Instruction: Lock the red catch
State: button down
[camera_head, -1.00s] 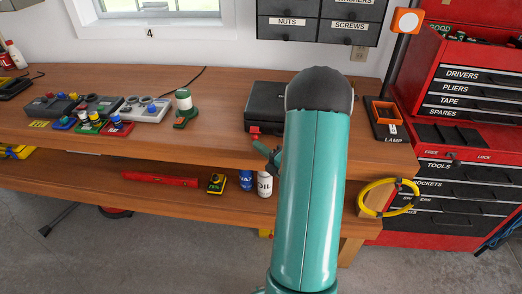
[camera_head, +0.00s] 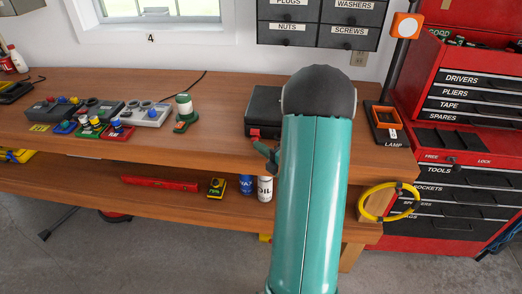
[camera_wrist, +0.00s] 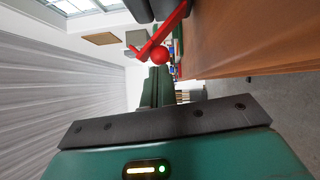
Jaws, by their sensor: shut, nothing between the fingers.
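A black case (camera_head: 263,108) sits on the workbench behind my arm, which hides its right part. A small red catch (camera_head: 253,132) shows at the case's front left. In the wrist view, a red lever (camera_wrist: 174,25) with a red ball (camera_wrist: 159,54) is seen large, just beyond my fingertips. My gripper (camera_wrist: 158,82) is shut and empty, pointing toward the red ball. I cannot tell whether they touch. In the head view my gripper (camera_head: 268,153) shows only partly, at the bench's front edge just below the catch.
A lamp base (camera_head: 384,123) stands right of the case. A green-and-white lantern-like item (camera_head: 184,112) and control boxes stand to the left. Bottles (camera_head: 265,188) stand on the lower shelf. A yellow ring (camera_head: 378,202) hangs at the bench end, near a red tool chest (camera_head: 463,100).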

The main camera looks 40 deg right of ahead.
jog(key=r, duration=0.1)
jog(key=m+g, duration=0.1)
jog(key=d+r+m, duration=0.1)
jog(key=shift+w+r+g, duration=0.3)
jog(key=shift+w, duration=0.1)
jog(key=shift+w+d+r+m+g, duration=0.6)
jog(key=shift+d+r+m+g, duration=0.25)
jog(key=shift+m, duration=0.35)
jog(key=shift+a+r, duration=0.1)
